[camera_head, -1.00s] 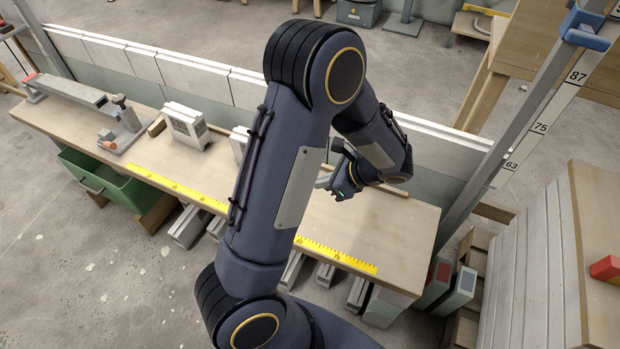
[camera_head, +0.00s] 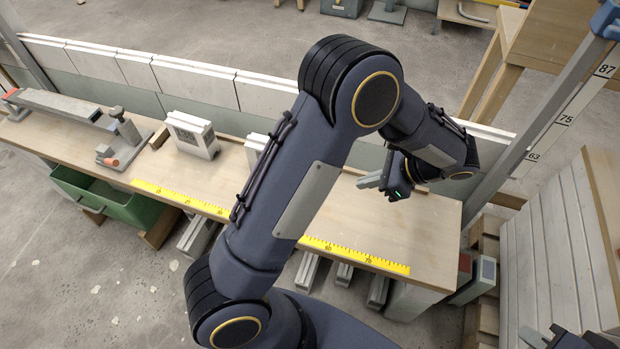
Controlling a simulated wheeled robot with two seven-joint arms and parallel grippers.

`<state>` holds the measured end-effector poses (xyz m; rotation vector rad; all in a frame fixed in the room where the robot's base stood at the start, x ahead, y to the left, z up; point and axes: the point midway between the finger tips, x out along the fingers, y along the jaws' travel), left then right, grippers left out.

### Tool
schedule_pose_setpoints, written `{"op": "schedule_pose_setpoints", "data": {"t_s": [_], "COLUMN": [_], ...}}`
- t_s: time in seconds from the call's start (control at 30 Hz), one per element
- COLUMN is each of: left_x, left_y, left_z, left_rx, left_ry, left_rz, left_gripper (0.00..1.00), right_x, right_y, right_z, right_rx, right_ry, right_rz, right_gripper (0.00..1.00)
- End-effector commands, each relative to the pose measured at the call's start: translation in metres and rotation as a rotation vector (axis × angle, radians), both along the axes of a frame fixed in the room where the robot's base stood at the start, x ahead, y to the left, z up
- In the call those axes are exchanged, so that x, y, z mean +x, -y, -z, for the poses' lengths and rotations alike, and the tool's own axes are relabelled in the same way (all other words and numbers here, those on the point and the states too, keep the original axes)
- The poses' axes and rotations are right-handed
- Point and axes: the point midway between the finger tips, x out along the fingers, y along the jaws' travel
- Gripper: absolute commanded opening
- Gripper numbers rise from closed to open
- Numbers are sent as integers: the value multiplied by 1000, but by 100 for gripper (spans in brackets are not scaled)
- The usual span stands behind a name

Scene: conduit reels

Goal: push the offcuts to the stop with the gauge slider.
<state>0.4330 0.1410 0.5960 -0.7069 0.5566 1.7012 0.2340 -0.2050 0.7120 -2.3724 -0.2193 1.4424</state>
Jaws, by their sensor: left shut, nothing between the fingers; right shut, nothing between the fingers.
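Two pale blocks that look like the offcuts stand on the bench. My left gripper (camera_head: 369,181) is shut and empty above the bench's right part, apart from the blocks. My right gripper (camera_head: 532,336) is partly in view at the bottom right corner.
A yellow ruler (camera_head: 350,254) runs along the bench's front edge. A long grey rail (camera_head: 50,104) lies at the bench's left end. A green bin (camera_head: 118,205) is below. A post with a numbered scale (camera_head: 565,119) stands right. My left arm hides the bench's middle.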

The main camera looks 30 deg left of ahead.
Motion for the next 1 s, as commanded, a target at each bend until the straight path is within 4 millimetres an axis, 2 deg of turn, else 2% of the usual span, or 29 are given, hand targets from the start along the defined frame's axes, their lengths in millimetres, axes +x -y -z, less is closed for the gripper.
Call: {"op": "schedule_pose_setpoints", "data": {"t_s": [0.17,0.57,0.8,1.0], "left_x": [-3,-17,-24,-26], "left_y": [-11,-68,-99,-106], "left_z": [15,75,71,70], "left_rx": [0,0,-1,0], "left_ry": [-2,-3,1,0], "left_rz": [-2,-3,-2,0], "left_gripper": [0,0,0,0], "right_x": [0,0,0,0], "right_y": [0,0,0,0], "right_z": [9,42,51,52], "right_rx": [0,0,0,0], "right_ry": [1,0,0,0], "right_rz": [0,0,0,0], "right_gripper": [0,0,0,0]}}
